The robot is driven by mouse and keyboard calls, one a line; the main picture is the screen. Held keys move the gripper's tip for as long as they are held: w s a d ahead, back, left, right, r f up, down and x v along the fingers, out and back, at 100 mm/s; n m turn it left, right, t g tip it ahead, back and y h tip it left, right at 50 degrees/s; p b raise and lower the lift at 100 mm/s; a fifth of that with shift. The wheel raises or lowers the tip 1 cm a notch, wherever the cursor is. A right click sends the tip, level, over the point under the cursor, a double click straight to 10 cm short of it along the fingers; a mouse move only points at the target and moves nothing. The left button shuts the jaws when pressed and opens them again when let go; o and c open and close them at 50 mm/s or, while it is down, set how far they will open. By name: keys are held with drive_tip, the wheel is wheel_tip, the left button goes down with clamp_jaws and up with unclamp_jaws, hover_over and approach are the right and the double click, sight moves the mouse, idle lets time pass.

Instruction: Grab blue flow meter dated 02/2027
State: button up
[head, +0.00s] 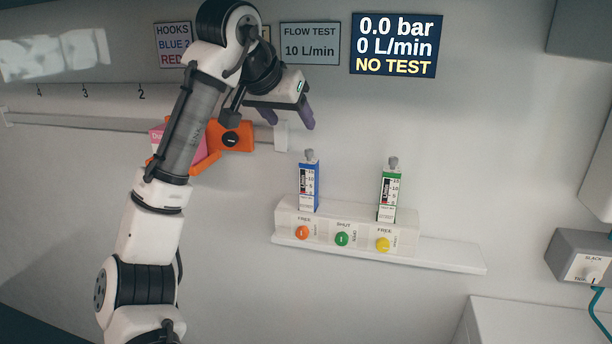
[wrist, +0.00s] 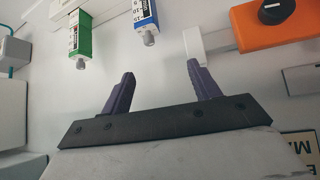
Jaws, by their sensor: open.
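A blue flow meter (head: 309,187) stands upright in the left place of a white holder block on the wall shelf. A green flow meter (head: 389,194) stands at the block's right place. Any dates on their labels are too small to read. My gripper (head: 292,122) is open and empty, above and a little left of the blue meter and apart from it. In the wrist view, the blue meter (wrist: 145,18) and green meter (wrist: 79,38) show beyond my open purple fingers (wrist: 160,85), with nothing between them.
The holder block (head: 345,222) has orange, green and yellow knobs, marked FREE, SHUT and FREE. An orange device (head: 232,137) and a pink box hang on the rail at left. A dark screen (head: 395,44) reads 0.0 bar, 0 L/min, NO TEST. The shelf's right end (head: 455,257) is clear.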

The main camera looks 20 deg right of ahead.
sight(308, 157)
drive_tip(key=shift+g+y, duration=0.7)
drive_tip(key=shift+y, duration=0.1)
drive_tip(key=shift+s+d+p+x, duration=0.2)
drive_tip(key=shift+p+x, duration=0.5)
drive_tip(key=shift+x, duration=1.6)
drive_tip(key=shift+s+d+p+x, duration=0.1)
drive_tip(key=shift+s+p+x, duration=0.4)
drive_tip(key=shift+x, duration=1.75)
drive_tip(key=shift+s+d+p+x, duration=0.1)
drive_tip(key=shift+p+x, duration=0.75)
drive_tip(key=shift+x, duration=1.45)
drive_tip(key=shift+f, duration=0.1)
clamp_jaws()
